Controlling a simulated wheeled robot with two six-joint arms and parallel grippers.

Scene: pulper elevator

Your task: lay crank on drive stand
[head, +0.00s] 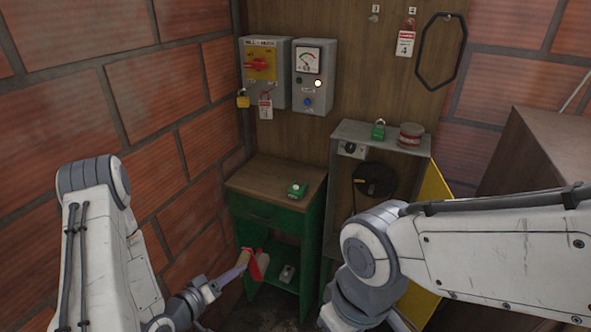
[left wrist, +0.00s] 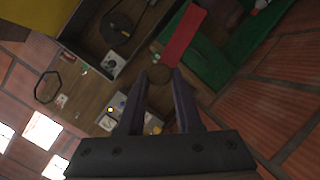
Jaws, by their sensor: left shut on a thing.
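My left gripper (head: 236,271) is shut on a crank with a tan wooden handle and a red flat arm (head: 252,264). It holds the crank in front of the open lower part of the green cabinet. In the left wrist view, the fingers (left wrist: 160,82) close around the round handle end, and the red arm (left wrist: 184,38) extends up and right. A grey cabinet (head: 366,132) with a black hub (head: 374,180) inside stands to the right; I cannot tell whether this is the drive stand. My right arm reaches the lower picture edge; its gripper is hidden.
The green cabinet (head: 262,211) has a wooden top holding a small green box (head: 297,188). A small grey-green item (head: 287,273) is on its lower shelf. A yellow door (head: 432,205) stands open. A padlock (head: 378,129) and red-white roll (head: 411,135) sit atop the grey cabinet. Brick walls flank both sides.

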